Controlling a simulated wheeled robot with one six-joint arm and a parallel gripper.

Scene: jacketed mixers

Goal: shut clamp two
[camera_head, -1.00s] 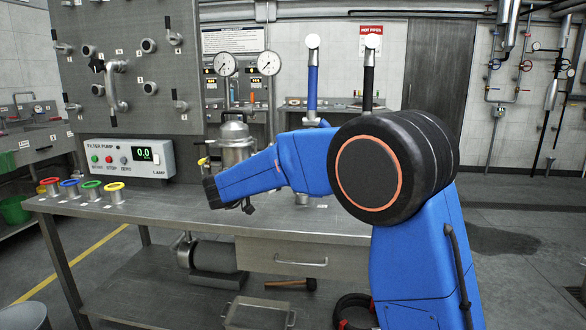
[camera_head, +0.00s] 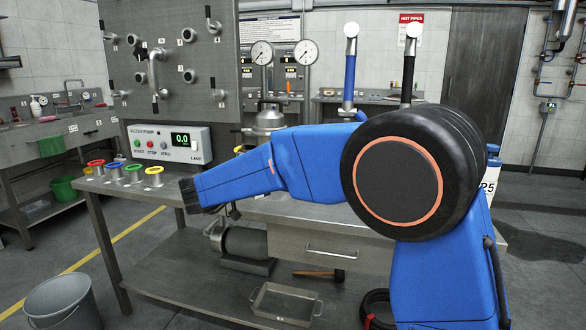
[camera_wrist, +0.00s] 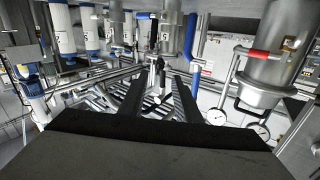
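I cannot make out a clamp marked two in either view. In the head view, a grey panel (camera_head: 170,18) carries several numbered steel pipe stubs, one with a black knob (camera_head: 139,52). A steel vessel (camera_head: 268,118) stands behind my blue arm, its lower part hidden. My gripper (camera_wrist: 156,84) shows in the wrist view as two dark fingers spread apart with a gap between them. Nothing is visibly held. Numbered steel cylinders (camera_wrist: 167,32) and a small dark item lie beyond the fingers. The fingers cannot be made out in the head view.
A tray (camera_head: 262,313) and motor (camera_head: 245,243) sit below. A bucket (camera_head: 65,303) stands front left. A red-handled steel vessel (camera_wrist: 272,62) is right in the wrist view.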

